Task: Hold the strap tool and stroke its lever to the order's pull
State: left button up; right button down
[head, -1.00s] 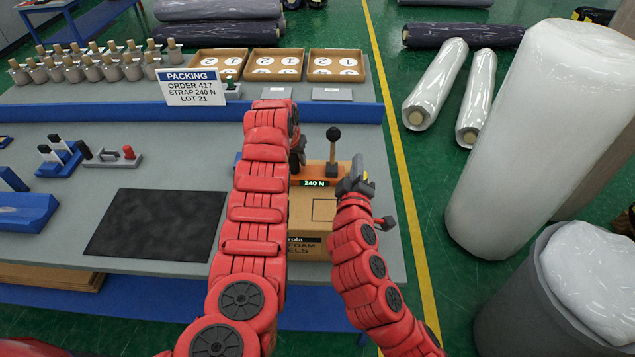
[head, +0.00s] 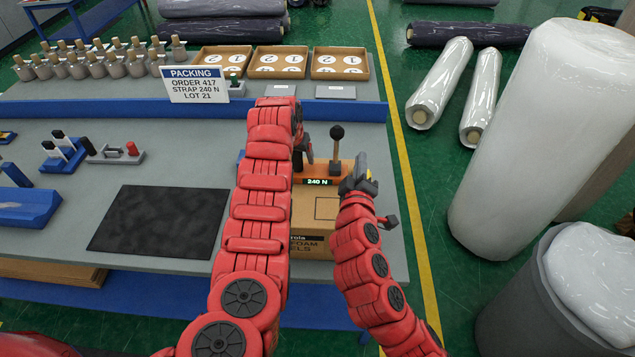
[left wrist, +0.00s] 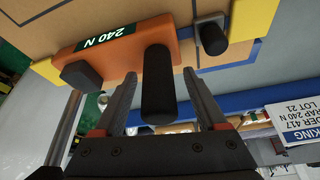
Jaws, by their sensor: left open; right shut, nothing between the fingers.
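The orange strap tool (head: 314,182) sits on a cardboard box (head: 312,215), and its display reads 240 N. Its lever (head: 337,134) with a black ball knob stands roughly upright at the right. My left gripper (head: 303,150) is at the tool's left side, partly hidden by its arm. In the left wrist view, the open fingers (left wrist: 160,105) straddle a black grip (left wrist: 158,85) on the orange tool body (left wrist: 130,50); contact is unclear. My right gripper (head: 361,172) is shut and empty, just right of the tool and the lever's foot.
A packing sign (head: 195,85) reads order 417, strap 240 N, lot 21. A dark mat (head: 158,220) lies left of my left arm. Trays (head: 281,62) stand behind the blue ledge (head: 180,113). A tall wrapped roll (head: 545,130) stands at the right.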

pick_arm(q)
jog(key=v, duration=1.1)
jog(key=shift+r, duration=0.4)
jog(key=shift+s+a+f, duration=0.1)
jog(key=shift+a, duration=0.05)
